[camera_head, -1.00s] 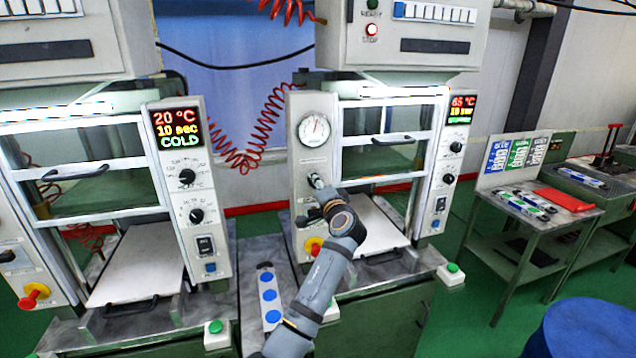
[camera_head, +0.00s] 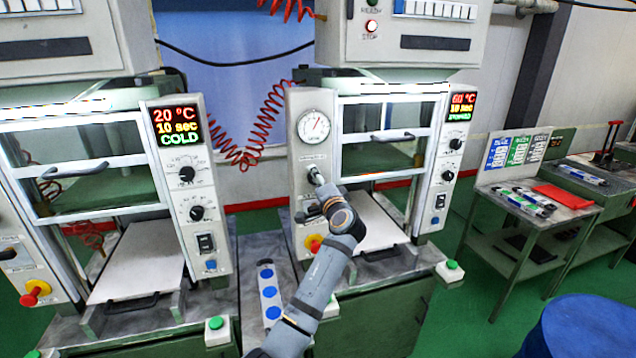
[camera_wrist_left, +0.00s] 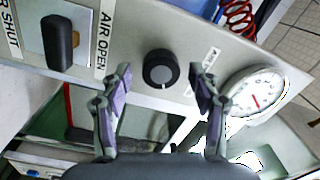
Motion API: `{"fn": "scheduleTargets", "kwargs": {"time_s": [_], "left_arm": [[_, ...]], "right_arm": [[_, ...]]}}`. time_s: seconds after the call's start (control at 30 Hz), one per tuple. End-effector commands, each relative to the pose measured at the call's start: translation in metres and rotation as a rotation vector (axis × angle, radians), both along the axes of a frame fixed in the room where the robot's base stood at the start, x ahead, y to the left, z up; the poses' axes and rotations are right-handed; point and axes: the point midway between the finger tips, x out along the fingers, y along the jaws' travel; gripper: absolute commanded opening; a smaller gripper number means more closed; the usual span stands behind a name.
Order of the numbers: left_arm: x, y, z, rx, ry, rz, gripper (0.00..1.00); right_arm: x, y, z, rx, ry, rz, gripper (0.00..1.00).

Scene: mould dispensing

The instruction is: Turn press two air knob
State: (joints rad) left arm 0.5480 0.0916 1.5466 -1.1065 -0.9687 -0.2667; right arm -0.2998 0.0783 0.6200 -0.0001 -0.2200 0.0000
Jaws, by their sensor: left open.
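The second press (camera_head: 300,240) stands right of centre in the head view. Its round black air knob (camera_wrist_left: 160,69) is on the front panel, below a white dial gauge (camera_head: 314,126). The gauge also shows in the left wrist view (camera_wrist_left: 254,95). My left gripper (camera_wrist_left: 160,78) is open, with one finger on each side of the knob and a small gap visible on both sides. In the head view my left gripper (camera_head: 317,178) is at the panel below the gauge, and it hides most of the knob. My right gripper is not in view.
A black lever (camera_wrist_left: 58,42) sits beside the knob, between AIR SHUT and AIR OPEN labels. A red and yellow stop button (camera_head: 313,244) is lower on the panel. The first press (camera_head: 190,225) stands left. A red coiled hose (camera_head: 262,130) hangs between the presses.

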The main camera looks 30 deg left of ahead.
Motion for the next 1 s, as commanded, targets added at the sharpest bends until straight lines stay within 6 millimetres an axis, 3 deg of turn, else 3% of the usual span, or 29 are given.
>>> {"fn": "scheduleTargets", "kwargs": {"time_s": [0.17, 0.6, 1.0], "left_arm": [[-0.001, -0.002, 0.000, 0.000, -0.001, -0.001, 0.61], [-0.045, -0.055, -0.002, -0.002, -0.001, -0.002, 0.61], [-0.048, -0.058, -0.002, 0.000, 0.000, 0.000, 0.61]], "right_arm": [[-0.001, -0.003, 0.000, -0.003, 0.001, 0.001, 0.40], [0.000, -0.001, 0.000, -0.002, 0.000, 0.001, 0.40], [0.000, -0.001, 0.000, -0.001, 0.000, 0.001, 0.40]]}}
